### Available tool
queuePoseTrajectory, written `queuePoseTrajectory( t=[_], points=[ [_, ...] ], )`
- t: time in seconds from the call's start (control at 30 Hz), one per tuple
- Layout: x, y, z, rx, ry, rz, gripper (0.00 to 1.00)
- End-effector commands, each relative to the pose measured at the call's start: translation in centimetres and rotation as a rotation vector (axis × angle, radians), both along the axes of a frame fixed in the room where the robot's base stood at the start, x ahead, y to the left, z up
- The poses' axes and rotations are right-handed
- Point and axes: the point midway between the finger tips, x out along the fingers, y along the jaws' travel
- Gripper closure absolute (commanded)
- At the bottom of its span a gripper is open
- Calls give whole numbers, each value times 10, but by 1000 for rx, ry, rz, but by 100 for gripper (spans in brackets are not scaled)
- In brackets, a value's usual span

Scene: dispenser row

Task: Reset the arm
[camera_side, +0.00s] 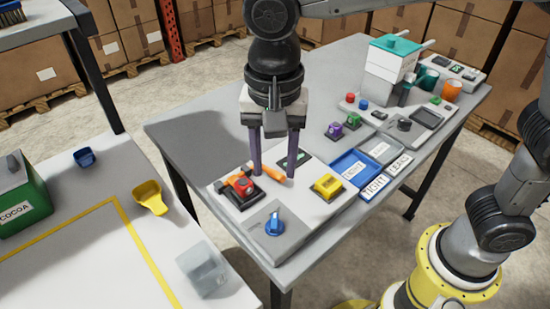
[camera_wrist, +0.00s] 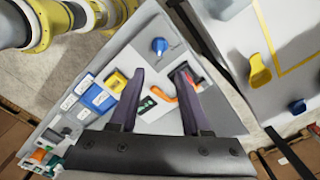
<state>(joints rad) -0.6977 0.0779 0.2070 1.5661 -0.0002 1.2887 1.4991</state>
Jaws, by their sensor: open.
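My gripper (camera_side: 273,175) is open and empty, pointing down over the grey board (camera_side: 312,212) on the table. Its two dark purple fingers stand apart, one on each side of an orange handle (camera_side: 266,173). I cannot tell whether they touch it. The handle lies beside a red button on a black base (camera_side: 243,188). In the wrist view my gripper (camera_wrist: 162,72) shows spread fingers, with the orange handle (camera_wrist: 160,94) between them and the red piece partly hidden behind the right finger. A small dark panel with green marks (camera_side: 293,158) lies just behind the fingers.
A blue knob (camera_side: 274,224) and a yellow block (camera_side: 327,186) sit on the board. A blue tray (camera_side: 354,170), labelled tiles (camera_side: 375,186) and a white dispenser with teal lid (camera_side: 390,65) stand to the right. A yellow scoop (camera_side: 150,197) and green cocoa box (camera_side: 22,198) occupy the left table.

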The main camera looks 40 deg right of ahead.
Motion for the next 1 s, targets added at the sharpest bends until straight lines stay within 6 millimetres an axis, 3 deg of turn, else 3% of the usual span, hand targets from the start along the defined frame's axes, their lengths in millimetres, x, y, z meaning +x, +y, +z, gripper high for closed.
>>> queuePoseTrajectory(
  t=[0.07,0.17,0.33,0.5,0.7,0.83,1.0],
  points=[
    [3,-4,1,1,-1,-13,52],
    [13,-23,18,30,-38,-68,52],
    [3,-102,56,84,-133,-219,52],
    [-37,-176,66,95,-260,-173,52],
    [-95,-230,44,15,-411,70,52],
    [-121,-244,19,-68,-461,293,52],
    [-132,-245,-7,-147,-459,593,52]
  ],
)
